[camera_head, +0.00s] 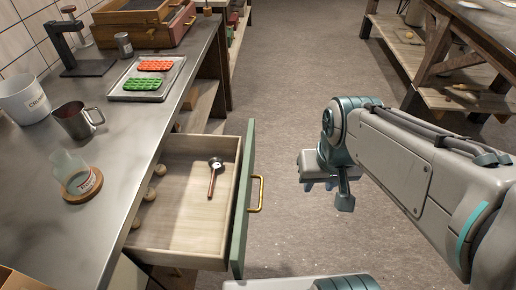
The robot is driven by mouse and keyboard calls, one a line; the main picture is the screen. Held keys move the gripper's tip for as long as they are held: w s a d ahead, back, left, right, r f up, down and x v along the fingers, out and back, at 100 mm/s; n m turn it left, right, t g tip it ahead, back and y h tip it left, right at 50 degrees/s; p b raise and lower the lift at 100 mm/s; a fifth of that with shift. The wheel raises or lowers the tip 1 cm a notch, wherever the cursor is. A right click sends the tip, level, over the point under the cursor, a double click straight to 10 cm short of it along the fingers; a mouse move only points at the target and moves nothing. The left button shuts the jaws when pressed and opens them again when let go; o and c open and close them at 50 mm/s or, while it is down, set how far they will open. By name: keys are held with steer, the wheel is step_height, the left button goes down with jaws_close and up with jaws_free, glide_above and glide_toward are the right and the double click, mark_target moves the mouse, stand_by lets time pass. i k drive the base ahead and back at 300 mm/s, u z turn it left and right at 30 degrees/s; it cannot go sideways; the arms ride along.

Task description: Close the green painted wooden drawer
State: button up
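The green painted wooden drawer (243,200) is pulled well out from under the metal counter at the lower left. Its front is green with a brass handle (256,194) facing right. Its pale wooden inside holds a red-handled spoon or scoop (214,176). My gripper (325,186) is to the right of the drawer front, above the floor and apart from the handle. It points downward, and its fingers are small and partly hidden by the wrist, so its opening is unclear. Nothing is seen held in it.
The metal counter (130,135) carries a jug (77,120), a glass beaker (70,170), a white bucket (22,98) and a tray (149,92) with red and green molds. A wooden workbench (430,65) stands at the upper right. The floor between is clear.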

mark_target(183, 228)
steer(key=u, duration=0.15)
steer(key=k, duration=1.25)
steer(key=u, duration=0.05)
steer(key=i, duration=0.6)
steer(key=u, duration=0.15)
